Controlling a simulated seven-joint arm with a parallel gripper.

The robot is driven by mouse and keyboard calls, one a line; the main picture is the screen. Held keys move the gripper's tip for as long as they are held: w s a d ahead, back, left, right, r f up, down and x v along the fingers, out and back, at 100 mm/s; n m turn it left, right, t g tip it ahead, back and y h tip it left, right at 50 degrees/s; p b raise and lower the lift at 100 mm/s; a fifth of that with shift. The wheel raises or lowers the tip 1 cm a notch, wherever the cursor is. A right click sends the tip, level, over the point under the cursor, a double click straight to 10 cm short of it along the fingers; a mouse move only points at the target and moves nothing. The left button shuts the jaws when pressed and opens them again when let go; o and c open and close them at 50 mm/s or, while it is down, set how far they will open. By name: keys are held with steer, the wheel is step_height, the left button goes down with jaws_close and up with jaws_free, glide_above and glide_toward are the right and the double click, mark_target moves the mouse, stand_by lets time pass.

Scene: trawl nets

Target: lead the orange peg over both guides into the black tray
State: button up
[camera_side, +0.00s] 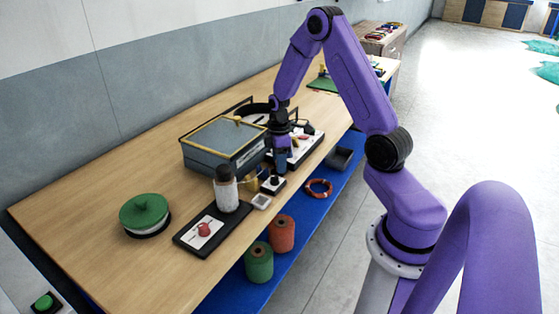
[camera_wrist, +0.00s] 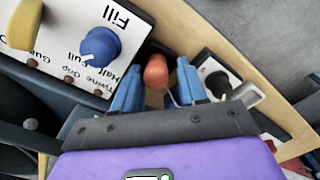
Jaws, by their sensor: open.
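In the wrist view a rounded orange peg (camera_wrist: 155,72) shows between the two blue fingers of my gripper (camera_wrist: 158,82). The fingers stand apart, one on each side of it; I cannot tell whether either touches it. In the side view my gripper (camera_side: 281,165) points down near the front edge of the bench, and the peg cannot be made out there. A small dark open tray (camera_side: 339,158) sits lower, on the blue shelf, right of my gripper. A brassy part (camera_side: 252,180) stands left of my gripper; I cannot tell whether it is a guide.
A white panel with a blue knob (camera_wrist: 100,47) lies close beside the fingers. A small block with a black knob (camera_side: 273,184), a dark-capped bottle (camera_side: 226,188) and a glass-lidded box (camera_side: 190,157) stand nearby. A red ring (camera_side: 319,188) and spools (camera_side: 281,235) are on the shelf.

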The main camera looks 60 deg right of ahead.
steer(key=shift+w+d+r, duration=0.15)
steer(key=shift+w+d, duration=0.05)
steer(key=shift+d, duration=0.15)
steer(key=shift+r, duration=0.3)
step_height(320, 180, up, 17)
steer(key=shift+s+a+f, duration=0.15)
steer(key=shift+a+f, duration=0.05)
steer(key=shift+a, duration=0.1)
steer(key=shift+a, duration=0.1)
steer(key=s+a+n, duration=0.1)
steer(key=s+a, duration=0.3)
steer(key=a, duration=0.5)
steer(key=s+a+n, duration=0.1)
steer(key=s+a, duration=0.3)
steer(key=a, duration=0.5)
steer(key=s+a+f, duration=0.1)
steer(key=s+a, duration=0.2)
steer(key=s, duration=0.5)
steer(key=s+a+n, duration=0.1)
steer(key=s+a, duration=0.2)
steer(key=s, duration=0.6)
steer(key=shift+s+a+f+n, duration=0.3)
steer(key=shift+a+f, duration=0.05)
